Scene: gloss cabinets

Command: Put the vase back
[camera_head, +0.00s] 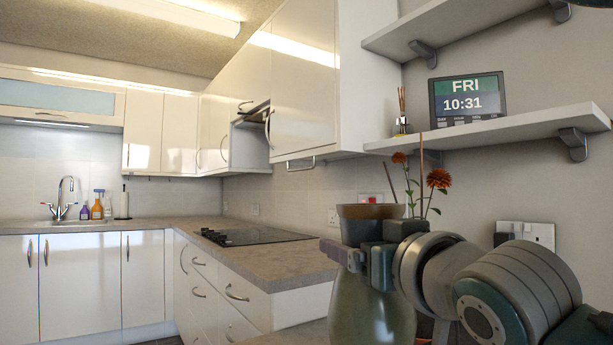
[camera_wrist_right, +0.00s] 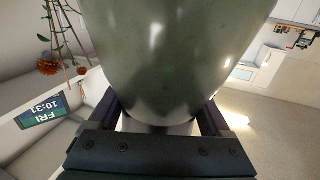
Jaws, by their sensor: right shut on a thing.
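The vase (camera_head: 372,312) is large, dark green and glossy with a brown rim, and it stands upright at the lower right of the head view. My right gripper (camera_head: 362,256) is shut on its neck, just below the rim. In the right wrist view the vase (camera_wrist_right: 180,55) fills the middle, and the fingers of my right gripper (camera_wrist_right: 160,122) lie on either side of its pale neck. The vase's base is cut off by the head view's lower edge, so I cannot tell what is under it. My left gripper is not in view.
Orange flowers (camera_head: 438,179) on thin stems stand behind the vase. The lower wall shelf (camera_head: 500,128) holds a clock (camera_head: 467,97) and a reed diffuser (camera_head: 402,122). A worktop (camera_head: 262,262) with a black hob (camera_head: 256,236) lies left of the vase; its near end is clear.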

